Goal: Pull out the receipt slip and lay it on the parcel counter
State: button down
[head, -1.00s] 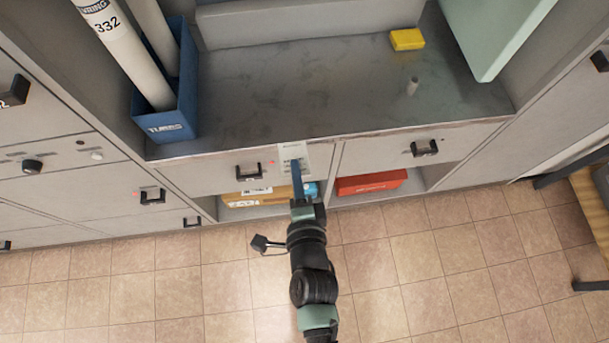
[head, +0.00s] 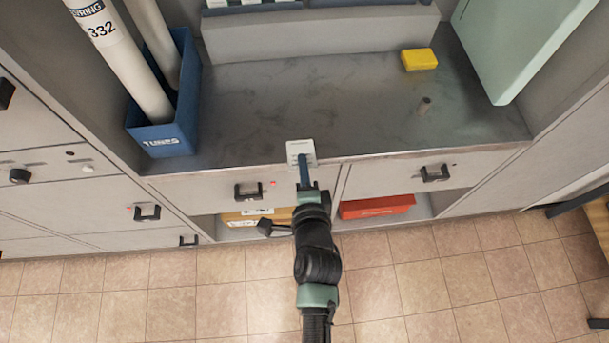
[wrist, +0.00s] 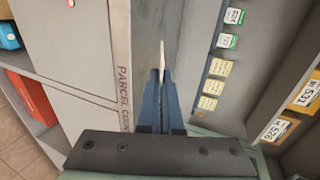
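The white receipt slip (head: 300,151) is gripped between the blue fingertips of my gripper (head: 304,172), and it overlaps the front edge of the grey parcel counter (head: 270,115) in the head view. In the wrist view the slip (wrist: 162,53) shows nearly edge-on, sticking out past the closed fingers (wrist: 160,85). A strip lettered "PARCEL COUN..." (wrist: 124,95) runs beside it. I cannot tell how high the slip is above the counter, or whether it touches it.
A blue bin (head: 165,135) with long white tubes stands at the counter's left. The counter's middle is clear. Drawers with black handles (head: 434,173) sit below.

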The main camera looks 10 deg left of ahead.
aim_at(300, 147)
jog(key=shift+f+b+x, duration=0.15)
jog(key=shift+b+x, duration=0.75)
jog(key=shift+x, duration=0.8)
jog(key=shift+f+b+x, duration=0.1)
jog(key=shift+b+x, duration=0.75)
jog(key=shift+x, duration=0.85)
jog(key=shift+s, duration=0.1)
jog(key=c, duration=1)
grip_release()
jog(key=shift+s, duration=0.1)
jog(key=s+d+p, duration=0.1)
jog(key=s+d, duration=0.1)
jog(key=s, duration=0.7)
jog(key=shift+s+d, duration=0.2)
jog(key=shift+d, duration=0.2)
